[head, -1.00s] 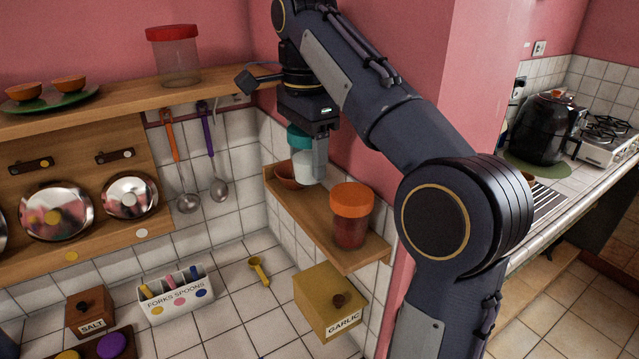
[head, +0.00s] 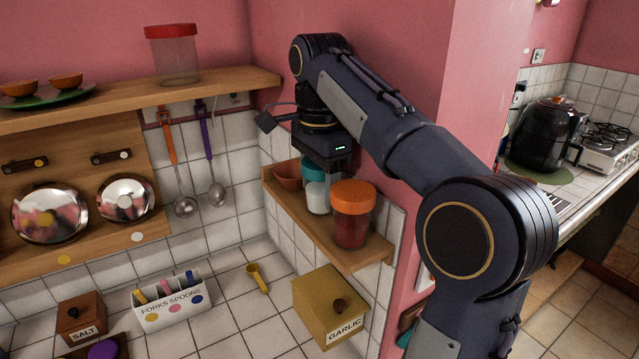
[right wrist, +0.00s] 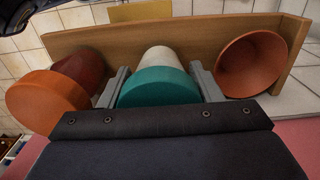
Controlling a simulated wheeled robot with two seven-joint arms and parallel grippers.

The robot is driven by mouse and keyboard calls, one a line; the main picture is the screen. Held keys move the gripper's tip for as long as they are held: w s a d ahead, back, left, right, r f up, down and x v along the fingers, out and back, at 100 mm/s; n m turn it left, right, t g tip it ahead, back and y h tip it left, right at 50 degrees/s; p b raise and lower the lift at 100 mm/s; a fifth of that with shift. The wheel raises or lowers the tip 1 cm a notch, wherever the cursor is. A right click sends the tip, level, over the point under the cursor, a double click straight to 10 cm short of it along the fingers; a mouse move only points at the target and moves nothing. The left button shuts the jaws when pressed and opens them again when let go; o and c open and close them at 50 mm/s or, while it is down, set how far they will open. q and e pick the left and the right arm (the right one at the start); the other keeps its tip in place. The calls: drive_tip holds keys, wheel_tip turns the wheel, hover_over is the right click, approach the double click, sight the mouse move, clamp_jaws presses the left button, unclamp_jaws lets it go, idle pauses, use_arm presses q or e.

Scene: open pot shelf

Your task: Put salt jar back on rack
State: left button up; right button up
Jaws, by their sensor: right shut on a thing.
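The salt jar (head: 317,197), with a teal lid and white contents, is at the small corner rack (head: 314,229), a wooden shelf. It looks upright, with its base on or very close to the board. My right gripper (head: 325,168) is above it. In the right wrist view the two fingers close on either side of the teal lid (right wrist: 158,87), and the white body shows beyond it. Whether the base touches the board is hard to tell. My left gripper is not in view.
An orange-lidded jar (head: 352,215) stands close beside the salt jar, nearer the rack's front end. A terracotta bowl (head: 287,176) sits on its other side. Below are the garlic box (head: 328,306) and a yellow spoon (head: 257,277). A long upper shelf (head: 130,104) runs left.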

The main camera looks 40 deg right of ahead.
drive_tip(key=shift+f, duration=0.2)
drive_tip(key=o, duration=1.1)
drive_tip(key=shift+c, duration=0.2)
drive_tip(key=shift+r, duration=0.15)
wheel_tip(320, 180, up, 6)
drive_tip(key=shift+w+f+p, duration=0.1)
drive_tip(key=shift+f+p, duration=0.1)
drive_tip(key=shift+p, duration=0.75)
drive_tip(key=shift+r+p, duration=0.75)
drive_tip(key=shift+r, duration=0.25)
drive_tip(key=shift+a, duration=0.1)
